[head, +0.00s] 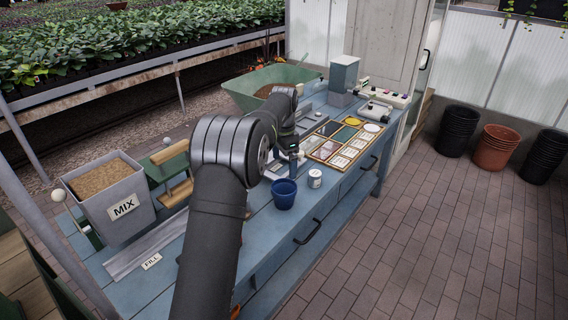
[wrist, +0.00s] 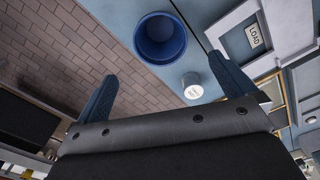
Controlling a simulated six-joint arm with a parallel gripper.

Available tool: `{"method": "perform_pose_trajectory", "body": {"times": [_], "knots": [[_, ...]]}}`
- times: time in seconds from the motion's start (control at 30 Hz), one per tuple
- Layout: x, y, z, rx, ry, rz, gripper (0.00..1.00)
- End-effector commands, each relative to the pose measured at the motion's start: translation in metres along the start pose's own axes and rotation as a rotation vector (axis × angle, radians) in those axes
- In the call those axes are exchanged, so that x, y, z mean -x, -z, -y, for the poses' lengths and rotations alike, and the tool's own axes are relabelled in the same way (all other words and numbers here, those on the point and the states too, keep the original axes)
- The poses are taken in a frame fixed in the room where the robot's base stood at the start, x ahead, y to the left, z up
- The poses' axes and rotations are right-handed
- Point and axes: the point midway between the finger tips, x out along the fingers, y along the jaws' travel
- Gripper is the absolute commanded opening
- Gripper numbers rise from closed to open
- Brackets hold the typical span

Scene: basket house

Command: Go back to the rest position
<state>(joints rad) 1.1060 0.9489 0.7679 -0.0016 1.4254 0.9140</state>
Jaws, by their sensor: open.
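My gripper (wrist: 165,90) is open in the wrist view, its two blue fingers wide apart with nothing held between them. In the head view my gripper (head: 293,154) hangs over the blue workbench (head: 262,232), partly hidden by my own arm. A dark blue pot (head: 283,196) stands on the bench near its front edge; it also shows in the wrist view (wrist: 160,40), beyond the fingers, and looks empty. A small white labelled jar (head: 315,178) stands to its right and shows in the wrist view (wrist: 192,88). The gripper appears apart from both.
A grey MIX bin (head: 123,208) stands at the bench's left end, near a grey FILL strip (head: 150,245). A sectioned tray (head: 340,141), a green tub (head: 238,92) and a grey-blue device (head: 343,78) occupy the far part. Stacked pots (head: 497,147) stand on the open brick floor.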

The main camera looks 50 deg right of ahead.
Motion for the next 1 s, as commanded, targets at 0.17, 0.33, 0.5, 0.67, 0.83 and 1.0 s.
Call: {"method": "perform_pose_trajectory", "body": {"times": [0.17,0.33,0.5,0.67,0.83,1.0], "knots": [[-0.004,0.000,0.000,0.000,-0.001,0.001,1.00],[-0.023,0.000,0.000,0.000,-0.002,0.002,1.00],[-0.056,0.000,0.000,0.000,-0.002,0.002,1.00],[-0.088,0.000,-0.001,0.000,-0.002,0.002,1.00],[-0.122,-0.001,-0.001,0.001,-0.002,0.002,1.00],[-0.100,0.000,0.000,0.000,0.003,-0.002,1.00]]}}
